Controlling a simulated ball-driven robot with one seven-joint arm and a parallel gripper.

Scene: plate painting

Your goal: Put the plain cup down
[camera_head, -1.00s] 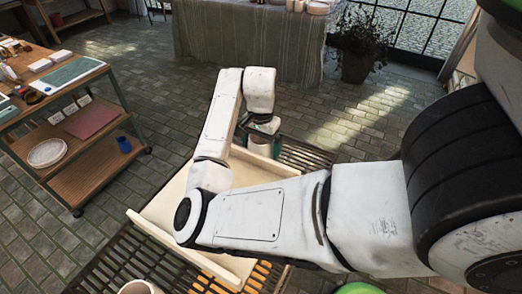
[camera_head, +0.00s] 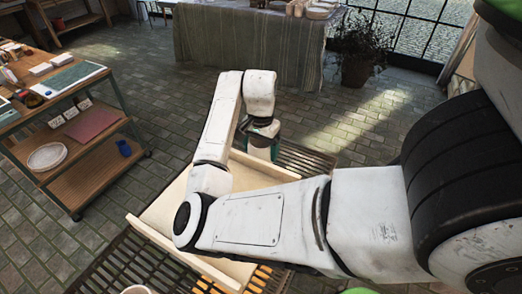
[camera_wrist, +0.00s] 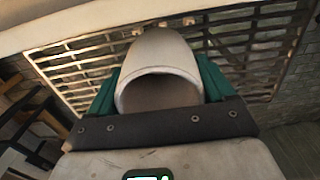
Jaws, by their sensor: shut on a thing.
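The plain cup (camera_wrist: 160,72) is pale and undecorated, and its open mouth faces the wrist camera. My gripper (camera_wrist: 158,88) is shut on it, with a green finger against each side. In the head view my gripper (camera_head: 262,143) is past the far edge of the pale wooden tray (camera_head: 150,232), over the slatted rack (camera_head: 305,160). There the cup is mostly hidden by the fingers. The rack's slats also show behind the cup in the wrist view (camera_wrist: 85,65). I cannot tell whether the cup's base touches them.
The rim of another pale cup (camera_head: 137,290) shows at the bottom edge. A cloth-covered table (camera_head: 245,45) and a plant (camera_head: 356,50) are behind. Brick floor lies between.

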